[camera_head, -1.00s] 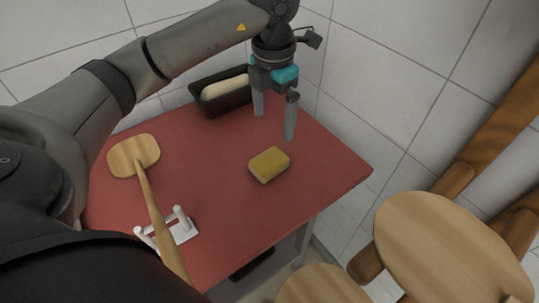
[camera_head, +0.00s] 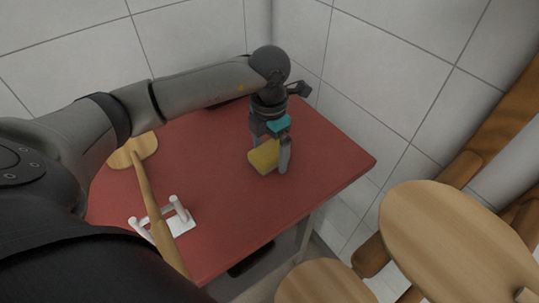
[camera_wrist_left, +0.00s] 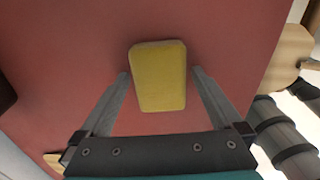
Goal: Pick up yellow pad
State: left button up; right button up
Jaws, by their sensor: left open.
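The yellow pad (camera_head: 264,158) lies flat on the red table (camera_head: 215,185), right of the table's middle in the head view. My left gripper (camera_head: 270,162) is open, pointing down, with its fingers at the pad; one finger partly covers it in the head view. In the left wrist view the pad (camera_wrist_left: 159,77) shows whole, lying between and slightly beyond the two open fingertips (camera_wrist_left: 159,74). A gap shows on each side, and neither finger appears to touch it. My right gripper is not in view.
A wooden peel (camera_head: 148,195) lies across the table's left side, over a white stand with pegs (camera_head: 181,222). The dark loaf pan at the back is mostly hidden behind my arm. Round wooden stools (camera_head: 455,240) stand right of the table. Tiled walls close the back.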

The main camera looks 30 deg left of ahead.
aim_at(269, 151)
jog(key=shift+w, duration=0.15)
pick_arm(q)
jog(key=c, duration=1.3)
jog(key=shift+o, duration=0.2)
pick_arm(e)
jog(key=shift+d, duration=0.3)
pick_arm(q)
jog(key=shift+r, duration=0.1)
notch_tip(269, 151, up, 20)
jog(key=p, duration=0.4)
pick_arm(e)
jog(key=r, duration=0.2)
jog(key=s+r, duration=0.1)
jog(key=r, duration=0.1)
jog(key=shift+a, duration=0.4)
